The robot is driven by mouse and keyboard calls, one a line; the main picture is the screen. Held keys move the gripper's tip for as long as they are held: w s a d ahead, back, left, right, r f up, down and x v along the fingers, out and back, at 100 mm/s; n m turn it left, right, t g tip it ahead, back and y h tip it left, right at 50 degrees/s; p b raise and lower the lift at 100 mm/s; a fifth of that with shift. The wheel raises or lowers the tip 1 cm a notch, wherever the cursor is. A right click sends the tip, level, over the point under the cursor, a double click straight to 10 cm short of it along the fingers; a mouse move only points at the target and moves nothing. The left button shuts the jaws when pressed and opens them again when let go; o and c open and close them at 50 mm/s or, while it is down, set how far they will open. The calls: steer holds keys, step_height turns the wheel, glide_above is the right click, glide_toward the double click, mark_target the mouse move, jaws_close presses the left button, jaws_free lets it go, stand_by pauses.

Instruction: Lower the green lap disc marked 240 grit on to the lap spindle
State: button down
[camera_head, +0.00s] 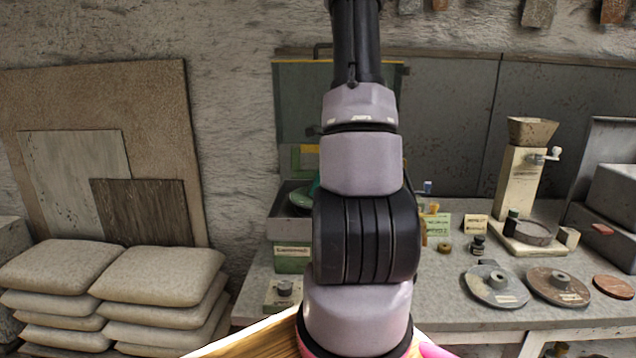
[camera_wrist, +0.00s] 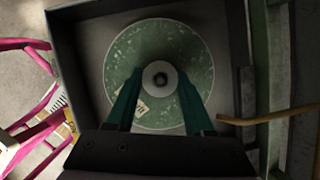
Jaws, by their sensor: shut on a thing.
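The green lap disc (camera_wrist: 190,52) fills the middle of the wrist view, with a pale hub (camera_wrist: 160,80) at its centre and a small label on its face too blurred to read. My gripper (camera_wrist: 160,84) has its two teal fingers on either side of the hub and is shut on the disc. The disc appears within the walls of a dark square pan (camera_wrist: 75,70). In the head view a sliver of green disc (camera_head: 299,196) shows left of my arm. The lap spindle is not visible; the disc covers the pan's middle. I cannot tell whether the disc touches anything below.
A brass pipe (camera_wrist: 270,118) reaches over the pan's right side. The grey pan (camera_head: 286,228) stands on a green base (camera_head: 291,259). To the right on the bench lie a grey disc (camera_head: 478,291), a brown disc (camera_head: 541,290) and a reddish disc (camera_head: 613,287).

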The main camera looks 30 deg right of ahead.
steer(key=shift+f, duration=1.3)
steer(key=shift+c, duration=1)
jaws_free()
steer(key=shift+r, duration=0.1)
steer(key=shift+r, duration=1.9)
